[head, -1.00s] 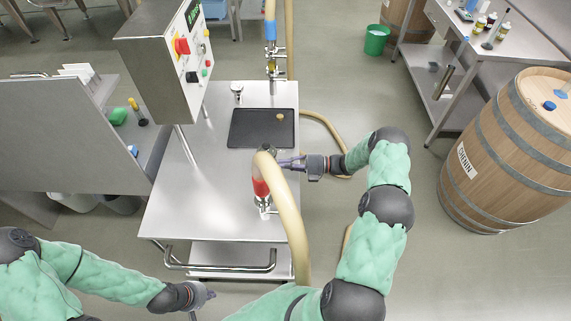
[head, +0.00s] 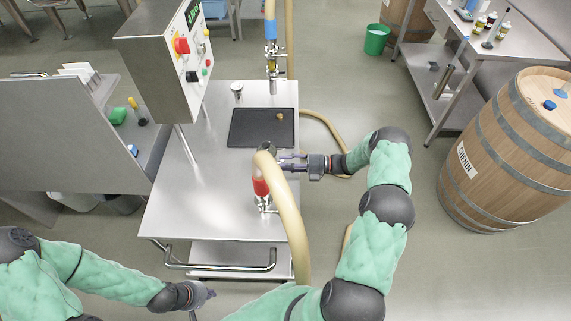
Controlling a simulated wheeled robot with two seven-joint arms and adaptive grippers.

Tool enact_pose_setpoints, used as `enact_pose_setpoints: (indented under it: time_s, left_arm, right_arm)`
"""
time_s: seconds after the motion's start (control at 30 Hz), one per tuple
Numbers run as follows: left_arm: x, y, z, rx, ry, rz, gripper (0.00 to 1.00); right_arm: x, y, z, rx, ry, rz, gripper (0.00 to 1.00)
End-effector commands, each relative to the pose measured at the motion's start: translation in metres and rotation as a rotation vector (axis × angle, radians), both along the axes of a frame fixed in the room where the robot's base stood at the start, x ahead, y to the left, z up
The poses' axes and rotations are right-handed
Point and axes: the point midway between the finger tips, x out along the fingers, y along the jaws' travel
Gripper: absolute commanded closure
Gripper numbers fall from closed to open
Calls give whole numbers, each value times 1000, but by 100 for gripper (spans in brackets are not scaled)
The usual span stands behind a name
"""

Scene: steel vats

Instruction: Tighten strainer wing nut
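The strainer assembly (head: 261,186) stands upright on the steel cart top (head: 215,190), with a red band at its middle and a steel fitting below. A thick beige hose (head: 290,215) curves over it and partly covers it. I cannot make out the wing nut. My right gripper (head: 286,162) is at the upper right of the assembly, pointing left. Its two fingers look apart, but their tips are close to the hose and fittings, so a hold is unclear. My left gripper (head: 209,295) is low, in front of the cart and away from the strainer; its fingers are too small to read.
A black tray (head: 245,128) with a small brownish piece lies behind the strainer. A control box (head: 165,60) overhangs the cart's left side. A steel handrail (head: 220,267) runs along the cart's front. A wooden barrel (head: 505,150) stands far right. Bare floor lies between.

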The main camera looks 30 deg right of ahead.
Motion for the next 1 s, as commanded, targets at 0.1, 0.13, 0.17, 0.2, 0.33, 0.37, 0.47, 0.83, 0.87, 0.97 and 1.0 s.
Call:
enact_pose_setpoints:
  time_s: [0.1,0.13,0.17,0.2,0.33,0.37,0.47,0.83,0.87,0.97,1.0]
  left_arm:
    - [0,0,0,0,0,0,100]
    - [0,0,0,0,0,0,100]
    - [0,0,0,0,0,0,100]
    - [0,0,0,0,0,0,100]
    - [0,0,0,0,0,0,100]
    - [0,0,0,0,0,0,100]
    - [0,0,0,0,0,0,100]
    - [0,0,0,0,0,0,100]
    - [0,0,0,0,0,0,100]
    - [0,0,0,0,0,0,100]
    - [0,0,0,0,0,0,100]
  right_arm:
    - [-7,-14,0,0,0,-5,65]
    - [-10,-18,0,0,0,-4,65]
    - [-13,-23,0,-1,0,-4,65]
    - [-17,-30,-1,-2,1,-6,65]
    - [-31,-53,-1,-2,1,-6,65]
    - [-34,-57,-1,-1,0,-5,65]
    - [-44,-72,-1,0,1,-4,65]
    - [-60,-99,-1,1,2,-1,65]
    - [-61,-99,-1,1,2,-1,65]
    - [-61,-99,-1,1,2,-1,65]
    - [-61,-99,-1,1,2,-1,65]
